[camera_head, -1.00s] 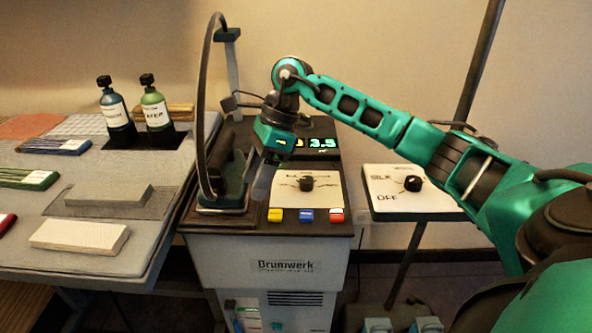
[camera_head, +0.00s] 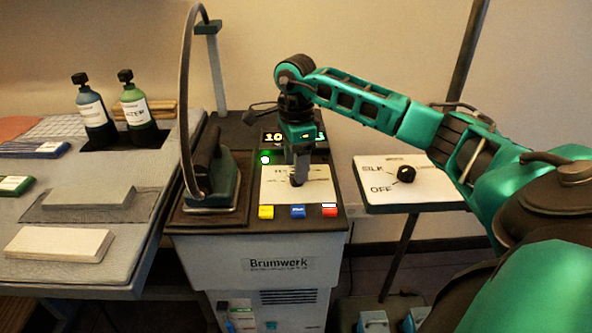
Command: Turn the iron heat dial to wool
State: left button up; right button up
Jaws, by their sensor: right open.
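A white panel (camera_head: 432,190) on the right carries a black dial (camera_head: 407,174) with the words SILK and OFF; its other marks are too small to read. A second white plate (camera_head: 270,190), on top of the Brumwerk station, has another dial, which is mostly hidden by my right gripper. My right gripper (camera_head: 297,182) points down at that second dial, open, with its fingertips at or just over the knob; I cannot tell whether they touch it. The iron (camera_head: 222,182) stands on the station left of the plate. My left gripper is out of view.
Yellow (camera_head: 266,212), blue (camera_head: 298,211) and red (camera_head: 330,211) buttons line the station's front edge. A green light (camera_head: 265,160) and a partly hidden display (camera_head: 275,137) are behind the plate. Bottles (camera_head: 137,106) and blocks (camera_head: 60,244) occupy the left table.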

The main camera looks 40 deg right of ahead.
jog(key=shift+f, duration=1)
jog(key=c, duration=1)
